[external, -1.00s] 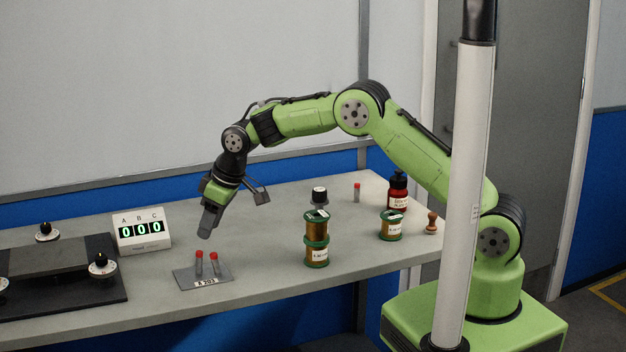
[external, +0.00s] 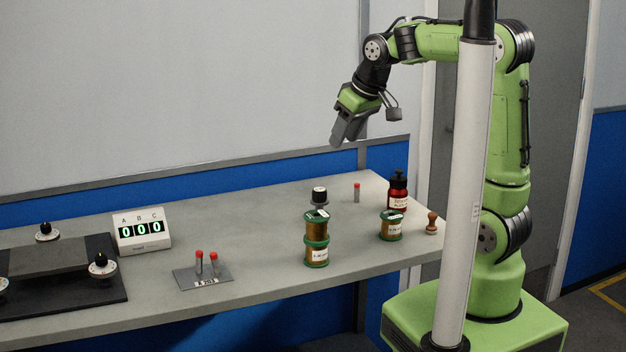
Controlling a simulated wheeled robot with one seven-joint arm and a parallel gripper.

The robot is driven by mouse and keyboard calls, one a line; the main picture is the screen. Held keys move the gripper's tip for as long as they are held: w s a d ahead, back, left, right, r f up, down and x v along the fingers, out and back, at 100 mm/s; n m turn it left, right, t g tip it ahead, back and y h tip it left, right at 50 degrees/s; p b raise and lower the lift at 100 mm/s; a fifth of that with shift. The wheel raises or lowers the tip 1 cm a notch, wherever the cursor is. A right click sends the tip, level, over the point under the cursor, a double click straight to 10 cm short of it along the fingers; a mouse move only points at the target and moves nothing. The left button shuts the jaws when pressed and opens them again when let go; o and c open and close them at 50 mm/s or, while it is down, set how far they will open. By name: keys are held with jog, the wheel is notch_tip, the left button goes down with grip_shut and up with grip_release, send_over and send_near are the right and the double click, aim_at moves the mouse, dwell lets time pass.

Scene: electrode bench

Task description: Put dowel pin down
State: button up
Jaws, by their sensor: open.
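Two grey dowel pins with red tops, a left pin (external: 199,263) and a right pin (external: 214,263), stand on a small grey plate (external: 188,279) with a label at its front edge. A third red-topped pin (external: 357,192) stands alone at the back of the bench. My gripper (external: 338,141) is open, high above the bench, well clear of all the pins. Nothing shows between its fingers.
Large and small wire spools (external: 317,240) (external: 391,225), a black-capped item (external: 319,196), a red bottle (external: 398,192) and a wooden stamp (external: 432,223) stand on the bench (external: 270,262). A counter display (external: 143,230) reads 000. A black knobbed device (external: 62,274) sits left.

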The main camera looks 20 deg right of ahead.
jog(key=s+d+f+m+h, duration=0.1)
jog(key=s+d+m, duration=0.1)
jog(key=s+d, duration=0.4)
jog(key=s+d+f+m+h, duration=0.1)
jog(key=s+d+m, duration=0.2)
jog(key=s+d, duration=0.4)
jog(key=s, duration=0.5)
jog(key=shift+s+f+t, duration=0.2)
jog(key=shift+f+t, duration=0.15)
jog(key=shift+t, duration=0.05)
